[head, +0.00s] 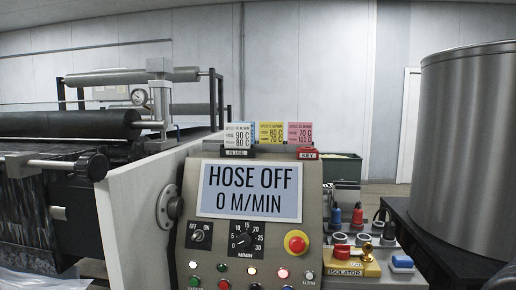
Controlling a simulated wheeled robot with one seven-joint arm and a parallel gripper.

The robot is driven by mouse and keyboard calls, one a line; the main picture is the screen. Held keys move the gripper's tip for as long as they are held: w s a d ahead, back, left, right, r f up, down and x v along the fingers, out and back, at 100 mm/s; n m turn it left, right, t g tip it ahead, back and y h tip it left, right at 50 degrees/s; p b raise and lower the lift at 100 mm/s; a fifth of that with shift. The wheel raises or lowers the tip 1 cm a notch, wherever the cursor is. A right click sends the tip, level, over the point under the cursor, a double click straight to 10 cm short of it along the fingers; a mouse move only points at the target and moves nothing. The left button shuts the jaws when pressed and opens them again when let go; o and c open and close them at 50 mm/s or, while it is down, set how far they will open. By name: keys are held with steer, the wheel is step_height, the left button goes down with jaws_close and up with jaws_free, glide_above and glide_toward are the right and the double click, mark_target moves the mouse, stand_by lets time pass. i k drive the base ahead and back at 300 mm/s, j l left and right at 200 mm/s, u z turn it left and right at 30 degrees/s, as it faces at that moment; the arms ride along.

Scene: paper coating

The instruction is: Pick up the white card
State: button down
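The white card (238,138) stands upright at the left end of the row on top of the control panel, with dark print on its face. A light blue card (247,126) shows along its upper edge, seemingly close behind it. A yellow card (271,132) and a pink card (300,133) stand to its right, apart from it. A small dark labelled holder (237,153) is at the white card's foot. My gripper is not in view.
The control panel (207,235) carries a display sign (249,191), knobs and a red button (296,242). A roller machine (70,125) stands at left and a large metal drum (470,150) at right. A red KEY tag (308,153) sits below the pink card.

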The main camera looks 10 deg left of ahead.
mark_target(236, 135)
steer(key=u, duration=0.55)
steer(key=i+u, duration=0.4)
steer(key=i+l+u, duration=0.15)
steer(key=i+u, duration=0.2)
steer(key=i, duration=0.15)
